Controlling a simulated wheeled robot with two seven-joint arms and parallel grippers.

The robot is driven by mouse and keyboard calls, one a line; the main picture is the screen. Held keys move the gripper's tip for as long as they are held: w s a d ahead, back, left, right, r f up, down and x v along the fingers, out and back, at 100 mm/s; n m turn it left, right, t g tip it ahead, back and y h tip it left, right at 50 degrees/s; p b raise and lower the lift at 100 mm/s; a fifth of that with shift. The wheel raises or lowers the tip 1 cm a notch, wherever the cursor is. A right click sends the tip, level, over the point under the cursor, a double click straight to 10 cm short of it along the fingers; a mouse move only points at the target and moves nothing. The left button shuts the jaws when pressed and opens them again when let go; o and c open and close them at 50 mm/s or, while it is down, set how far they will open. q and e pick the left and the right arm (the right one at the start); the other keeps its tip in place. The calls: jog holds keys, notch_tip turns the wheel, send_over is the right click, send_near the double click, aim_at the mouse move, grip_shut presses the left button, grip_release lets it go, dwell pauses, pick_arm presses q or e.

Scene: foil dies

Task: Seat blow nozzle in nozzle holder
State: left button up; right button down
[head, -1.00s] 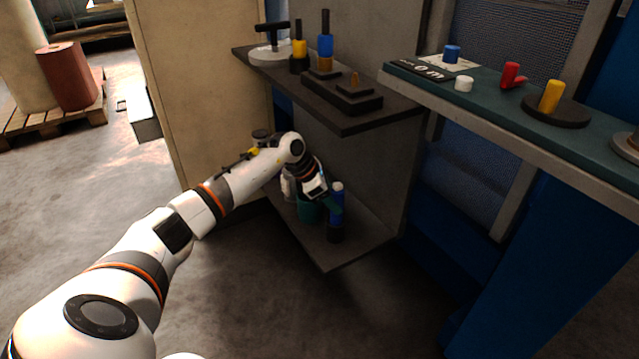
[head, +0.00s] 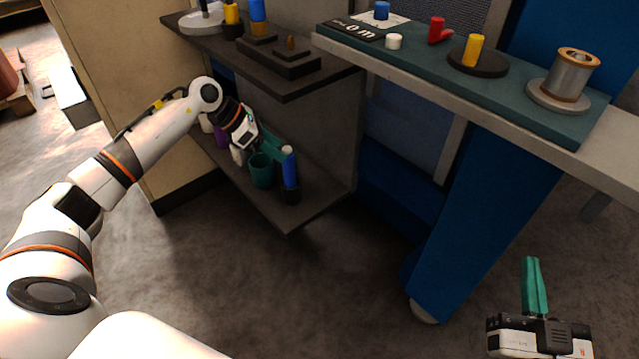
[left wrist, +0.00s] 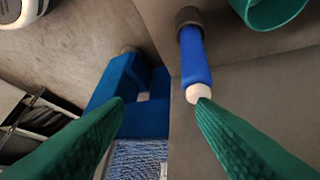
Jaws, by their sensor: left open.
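A blue cylinder with a white tip (head: 290,170) stands upright in a dark round base (head: 290,195) on the lower shelf; I take it for the blow nozzle, though I cannot be sure. It also shows in the left wrist view (left wrist: 195,58), base away from me. My left gripper (head: 276,148) is open with its green fingers close to the white tip. In the left wrist view the tip meets the right finger's end (left wrist: 159,100); whether they touch I cannot tell. My right gripper (head: 535,262) is empty, its green fingers together, low at the right. I cannot identify the nozzle holder for certain.
A teal cup (head: 262,172) stands just left of the blue cylinder, with white and purple items further left. The upper shelf (head: 330,78) hangs above the arm. The green-topped bench (head: 505,88) holds a red piece, a yellow peg on a disc and a spool.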

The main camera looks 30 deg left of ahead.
pick_arm(q)
jog(key=s+d+r+n+t+h, duration=0.1)
jog(key=s+d+n+h, duration=0.15)
jog(key=d, duration=0.55)
jog(key=s+d+r+n+h, duration=0.15)
jog(key=d+h, duration=0.25)
jog(key=d, duration=0.4)
jog(key=s+d+n+t+h, duration=0.1)
jog(key=s+d+h, duration=0.25)
jog(key=d, duration=0.45)
jog(key=s+d+r+n+t+h, duration=0.2)
jog(key=d+r+n+t, duration=0.15)
jog(key=n, duration=0.35)
jog(key=s+a+n+t+y, duration=0.1)
jog(key=s+n+t+y, duration=0.1)
jog(key=n, duration=0.8)
jog(key=s+a+r+n+t+y, duration=0.1)
jog(key=s+n+t+y, duration=0.1)
jog(key=n+t+y, duration=0.2)
jog(key=s+a+r+n+t+y, duration=0.1)
jog(key=n+y, duration=0.6)
jog(key=n, duration=0.9)
jog(key=shift+s+a+t, duration=0.55)
jog(key=shift+s+t, duration=0.3)
jog(key=shift+t, duration=0.3)
